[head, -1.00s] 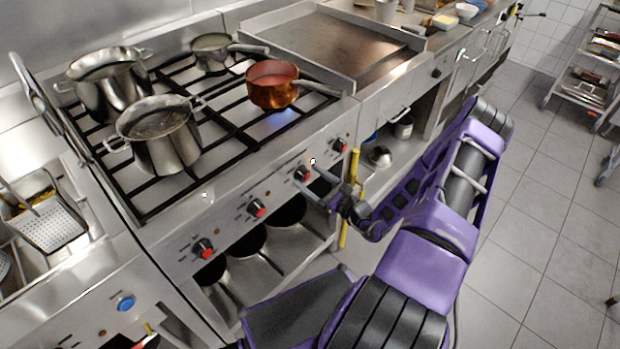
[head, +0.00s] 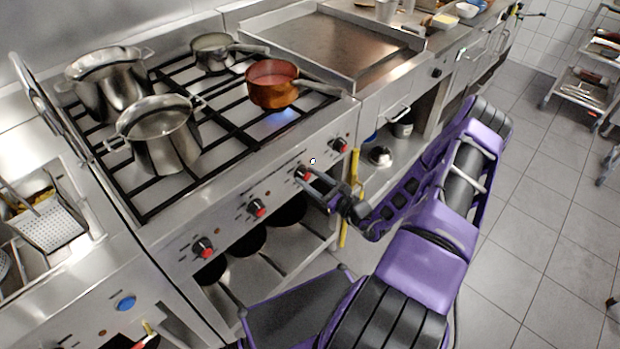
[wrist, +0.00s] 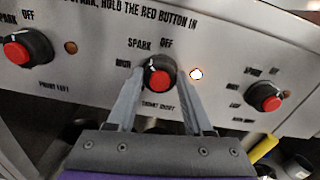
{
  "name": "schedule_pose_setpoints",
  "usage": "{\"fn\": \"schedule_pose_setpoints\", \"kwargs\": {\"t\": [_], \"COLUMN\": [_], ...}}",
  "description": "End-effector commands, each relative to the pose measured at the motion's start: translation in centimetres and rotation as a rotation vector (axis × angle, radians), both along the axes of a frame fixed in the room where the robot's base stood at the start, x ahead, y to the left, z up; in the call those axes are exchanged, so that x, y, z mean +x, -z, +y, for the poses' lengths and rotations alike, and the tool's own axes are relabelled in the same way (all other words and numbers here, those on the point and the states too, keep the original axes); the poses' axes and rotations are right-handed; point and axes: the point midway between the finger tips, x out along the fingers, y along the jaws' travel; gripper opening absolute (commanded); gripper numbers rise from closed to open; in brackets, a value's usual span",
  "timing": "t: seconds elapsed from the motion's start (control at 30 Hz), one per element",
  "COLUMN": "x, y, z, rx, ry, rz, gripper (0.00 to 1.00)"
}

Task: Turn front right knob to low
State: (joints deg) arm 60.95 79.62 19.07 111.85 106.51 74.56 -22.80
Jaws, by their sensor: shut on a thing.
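My gripper (wrist: 160,72) is shut on this knob, one finger on each side. In the head view, my gripper (head: 309,181) reaches the panel from the right and partly covers the front right knob (head: 302,172). A blue flame (head: 281,117) burns under the copper saucepan (head: 271,94).
Other knobs sit on both sides: the front left knob (wrist: 28,48) and one at right (wrist: 265,97). A bright round light (wrist: 197,74) is beside the gripped knob. A yellow pipe (head: 345,228) stands close to my gripper. Steel pots (head: 158,152) stand on the grates.

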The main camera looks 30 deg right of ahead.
Motion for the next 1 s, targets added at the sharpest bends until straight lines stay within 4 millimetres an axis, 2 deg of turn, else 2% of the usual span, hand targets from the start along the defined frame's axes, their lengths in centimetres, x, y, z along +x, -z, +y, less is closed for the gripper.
{"fn": "schedule_pose_setpoints", "kwargs": {"t": [0.27,1.0], "x": [-0.05,-0.09], "y": [0.16,0.34], "z": [0.00,0.09], "rx": [-0.131,-0.779], "ry": [0.000,-0.001], "rz": [-0.044,-0.281], "gripper": [0.00,0.00]}}
